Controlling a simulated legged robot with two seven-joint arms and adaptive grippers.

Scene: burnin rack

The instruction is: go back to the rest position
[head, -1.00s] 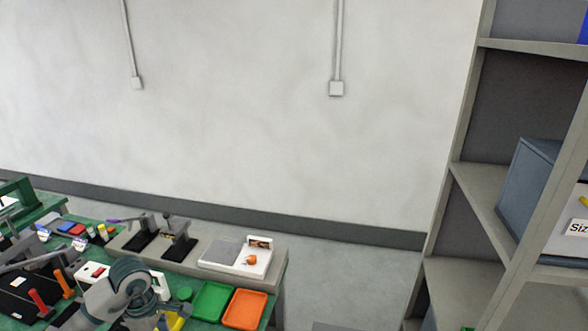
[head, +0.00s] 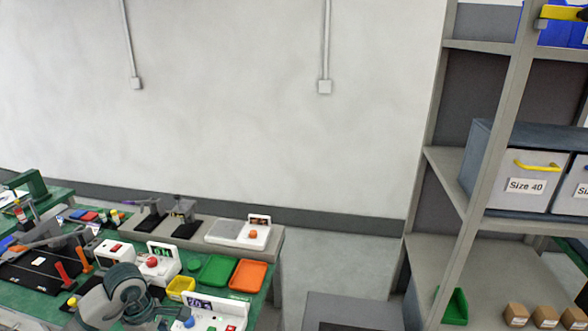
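No gripper of mine shows clearly in the head view. A rounded grey-teal arm link of mine is at the lower left, in front of the green-topped workbench (head: 40,297). Its far end runs out of the bottom of the picture, so the gripper is hidden or out of frame. I cannot tell whether it holds anything.
The bench holds a green tray (head: 215,269), an orange tray (head: 248,275), a yellow bin (head: 180,288) and several white devices. A white scale-like device (head: 240,233) stands behind. At the right, a grey shelf rack (head: 490,110) holds a "Size 40" drawer box (head: 515,200) and small cartons (head: 545,317). Floor shows between.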

